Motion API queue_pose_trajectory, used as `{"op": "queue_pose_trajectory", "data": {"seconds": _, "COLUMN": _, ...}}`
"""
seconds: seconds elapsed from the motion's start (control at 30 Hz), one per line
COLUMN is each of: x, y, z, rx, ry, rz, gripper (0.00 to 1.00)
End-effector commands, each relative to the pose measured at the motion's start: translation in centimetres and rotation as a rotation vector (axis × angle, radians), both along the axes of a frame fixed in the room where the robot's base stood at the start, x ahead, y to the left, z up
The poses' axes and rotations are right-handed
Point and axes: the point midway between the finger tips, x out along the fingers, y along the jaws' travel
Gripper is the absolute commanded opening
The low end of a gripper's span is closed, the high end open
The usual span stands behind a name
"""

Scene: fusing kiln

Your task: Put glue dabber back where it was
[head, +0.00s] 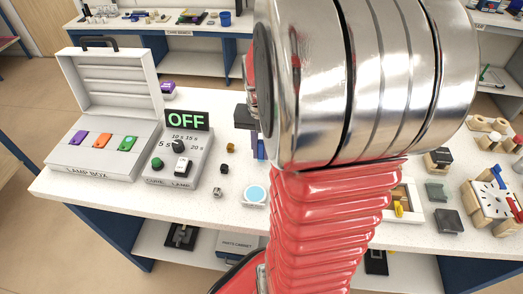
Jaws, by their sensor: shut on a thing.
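My gripper (246,120) shows only in part, as dark and purple pieces at the left edge of my large steel and red arm. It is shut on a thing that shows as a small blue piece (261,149). This looks like the glue dabber, but most of it is hidden behind my arm. The held piece is in line above a round dish with a light blue face (255,195) on the white worktop (100,193). I cannot tell its height above the worktop.
An open lamp box (105,165) with purple, orange and green tiles stands at left. Beside it is a control box (178,165) with a dial and an "OFF" display (187,120). Small blocks lie near the dish. A pegged stand (490,200) is at right. My arm hides the middle.

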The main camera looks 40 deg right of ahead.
Motion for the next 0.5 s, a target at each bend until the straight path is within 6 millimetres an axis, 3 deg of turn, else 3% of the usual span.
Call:
{"op": "queue_pose_trajectory", "data": {"seconds": 0.43, "x": 0.01, "y": 0.05, "z": -0.95, "rx": 0.000, "ry": 0.000, "rz": 0.001, "gripper": 0.00}}
{"op": "queue_pose_trajectory", "data": {"seconds": 0.47, "x": 0.01, "y": 0.06, "z": -0.98, "rx": 0.000, "ry": 0.000, "rz": 0.001, "gripper": 0.16}}
{"op": "queue_pose_trajectory", "data": {"seconds": 0.5, "x": 0.02, "y": 0.05, "z": -0.96, "rx": 0.000, "ry": 0.000, "rz": 0.001, "gripper": 0.18}}
